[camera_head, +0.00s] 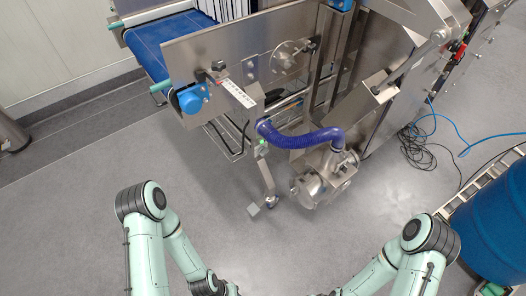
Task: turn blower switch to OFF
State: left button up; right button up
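A metal blower unit (318,180) stands low on the floor side of the conveyor machine, with a purple ribbed hose (300,138) running from it to the machine frame. A small grey box with a green light (262,143) sits under the hose's left end and may hold the blower switch. The box is too small in view to read a switch position. My two arms reach in at the bottom left and bottom right, well below the machine. Their ends run past the bottom edge, so neither gripper shows.
A blue conveyor belt (166,42) and a blue round knob or motor (191,99) are at upper left. A blue barrel (492,232) stands at right. Loose cables (428,150) lie on the floor at right. The grey floor (90,190) at left is clear.

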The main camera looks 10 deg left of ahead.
aim_at(262, 150)
jog(key=i+l, duration=0.2)
jog(key=i, duration=0.15)
jog(key=i+l, duration=0.25)
jog(key=i, duration=0.15)
jog(key=i+l+z, duration=0.15)
jog(key=i, duration=0.3)
